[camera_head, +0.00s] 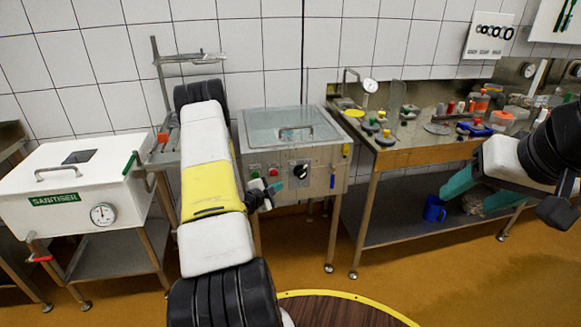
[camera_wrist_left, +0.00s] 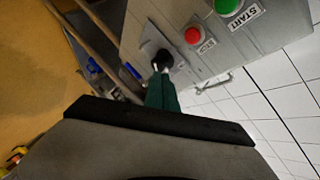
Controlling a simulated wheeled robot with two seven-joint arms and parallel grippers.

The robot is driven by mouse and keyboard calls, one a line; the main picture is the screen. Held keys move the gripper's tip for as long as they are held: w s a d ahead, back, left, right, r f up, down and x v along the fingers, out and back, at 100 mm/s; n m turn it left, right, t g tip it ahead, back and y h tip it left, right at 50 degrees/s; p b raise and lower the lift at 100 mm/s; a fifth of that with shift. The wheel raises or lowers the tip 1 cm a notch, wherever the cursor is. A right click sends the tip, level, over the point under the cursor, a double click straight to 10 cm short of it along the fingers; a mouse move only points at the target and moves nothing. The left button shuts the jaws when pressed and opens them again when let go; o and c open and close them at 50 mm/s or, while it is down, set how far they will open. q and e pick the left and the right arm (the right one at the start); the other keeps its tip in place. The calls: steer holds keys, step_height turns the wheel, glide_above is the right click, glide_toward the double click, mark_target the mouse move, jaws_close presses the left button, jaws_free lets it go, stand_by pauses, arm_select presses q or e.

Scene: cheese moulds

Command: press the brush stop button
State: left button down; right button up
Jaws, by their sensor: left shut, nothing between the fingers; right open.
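The red stop button (camera_head: 273,171) is on the front panel of the steel machine, between a green button (camera_head: 254,173) and a black knob (camera_head: 300,171). In the left wrist view the red button (camera_wrist_left: 193,35) has a STOP label beside it, and the green button (camera_wrist_left: 228,5) has a START label. My left gripper (camera_head: 275,187) is shut and empty, just below the red button in the head view. In the wrist view its teal fingertips (camera_wrist_left: 160,80) overlap the knob (camera_wrist_left: 163,60), apart from the red button; depth is unclear. My right gripper (camera_head: 468,198) is open and empty at the right.
The steel machine (camera_head: 330,183) has a lidded top. A white sanitiser box (camera_head: 75,225) stands at the left. A steel table (camera_head: 410,152) with several small items is at the right, with a blue mug (camera_head: 433,209) on its lower shelf. A round brown surface (camera_head: 335,311) is in front.

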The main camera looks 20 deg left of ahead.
mark_target(274, 173)
arm_select(q)
steer(key=shift+s+d+f+t, duration=0.15)
steer(key=shift+s+f, duration=0.15)
steer(key=shift+f, duration=0.3)
steer(key=shift+s+a+f+t, duration=0.15)
steer(key=shift+s+f, duration=0.1)
steer(key=shift+f, duration=0.3)
steer(key=shift+d, duration=0.1)
steer(key=shift+w+a, duration=0.75)
steer(key=shift+w, duration=0.5)
steer(key=shift+w+a, duration=0.8)
steer(key=shift+w, duration=0.45)
steer(key=shift+w+a, duration=0.75)
steer(key=shift+w, duration=0.5)
steer(key=shift+w, duration=0.1)
steer(key=shift+w+a, duration=0.2)
steer(key=shift+w, duration=0.05)
steer(key=shift+w+a, duration=0.25)
steer(key=shift+w, duration=0.2)
steer(key=shift+s, duration=0.1)
steer(key=shift+s+d, duration=0.45)
steer(key=shift+s, duration=0.25)
